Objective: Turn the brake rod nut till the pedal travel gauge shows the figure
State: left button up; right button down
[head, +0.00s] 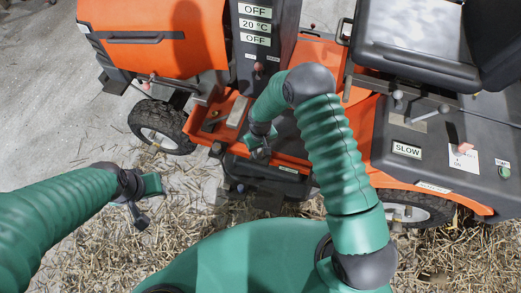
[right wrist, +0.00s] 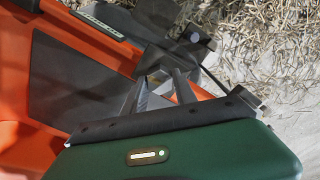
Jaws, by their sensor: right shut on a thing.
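My right gripper (head: 260,152) reaches down to the orange frame in the middle of the machine in the head view. In the right wrist view its fingers (right wrist: 170,65) meet at a small dark part, and it is shut on that. This part is mostly hidden, so I cannot make out the shape of the nut. My left gripper (head: 140,212) hangs over the straw at the left, apart from the machine; its jaw gap is not clear. I cannot pick out a pedal travel gauge with a readable figure.
The orange machine (head: 150,50) fills the back, with a front wheel (head: 160,127) at left and a black seat (head: 415,40) at right. A dark column bears OFF and 20 °C labels (head: 255,26). A SLOW label (head: 407,149) sits on the right panel.

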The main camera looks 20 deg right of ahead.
jog(key=shift+m, duration=0.3)
